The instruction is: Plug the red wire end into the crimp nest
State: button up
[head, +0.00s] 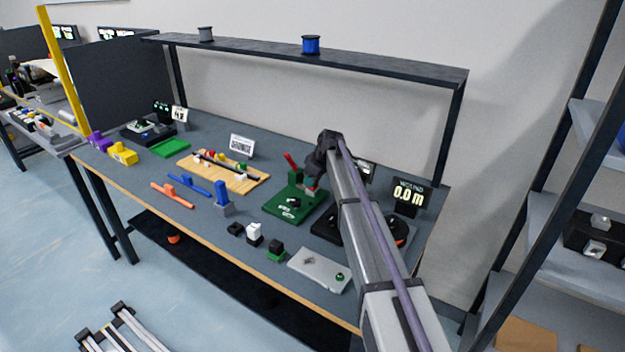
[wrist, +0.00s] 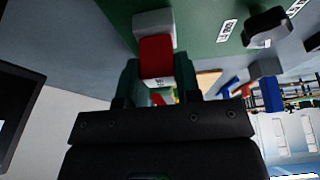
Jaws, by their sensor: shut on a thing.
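The green crimp press (head: 303,194) stands on its green base (head: 290,211), with a raised red lever (head: 291,162). My gripper (head: 312,182) is at the press and shut on the red wire end (head: 311,188).
A wooden board (head: 243,183) with coloured blocks and a dark wire lies left of the press. Blue and orange parts, small blocks and a grey plate (head: 318,270) lie in front. A display (head: 408,197) stands to the right. An overhead shelf (head: 330,62) spans the back.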

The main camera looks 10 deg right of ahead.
jog(key=o, duration=1)
jog(key=p+v, duration=1)
jog(key=shift+d+r, duration=0.1)
jog(key=shift+r, duration=0.2)
jog(key=s+a+m+g+h, duration=0.1)
jog(key=s+m, duration=0.2)
jog(key=s, duration=1)
jog(key=s+a+f+m+g+h, duration=0.1)
jog(key=s+m, duration=0.2)
jog(key=s, duration=1.1)
jog(key=s+a+m+g+h, duration=0.1)
jog(key=s+m, duration=0.2)
jog(key=s, duration=1.1)
jog(key=shift+s+f, duration=0.15)
jog(key=shift+s, duration=0.1)
